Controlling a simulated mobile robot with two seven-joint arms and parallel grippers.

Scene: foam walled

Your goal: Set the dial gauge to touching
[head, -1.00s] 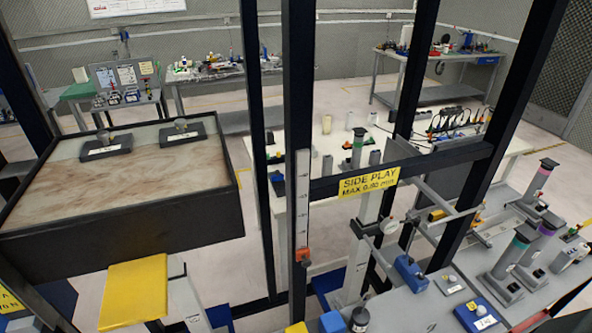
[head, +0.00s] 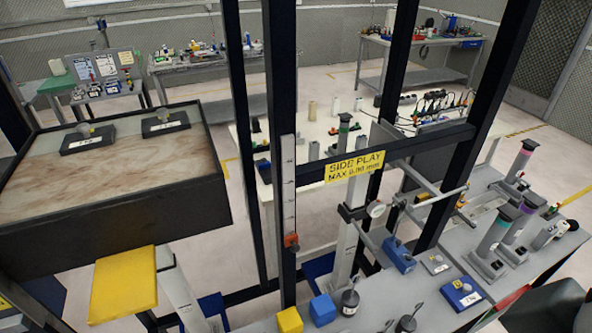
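The dial gauge (head: 376,209) is a small white round face beside the pale upright post (head: 350,225), behind the dark frame. A dark clamp (head: 351,213) sits on the post next to it. A grey rod (head: 442,197) runs to the right, close to the gauge. A blue block (head: 398,255) stands below and right of the gauge. The gauge tip is too small to see, so I cannot tell whether it touches anything. Neither of my grippers is in view.
A dark frame upright (head: 282,160) and crossbar with a yellow "SIDE PLAY" label (head: 354,166) stand in front of the post. Yellow (head: 289,320) and blue (head: 322,309) cubes and a dark weight (head: 349,302) sit at the bottom. Several capped cylinders stand at right.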

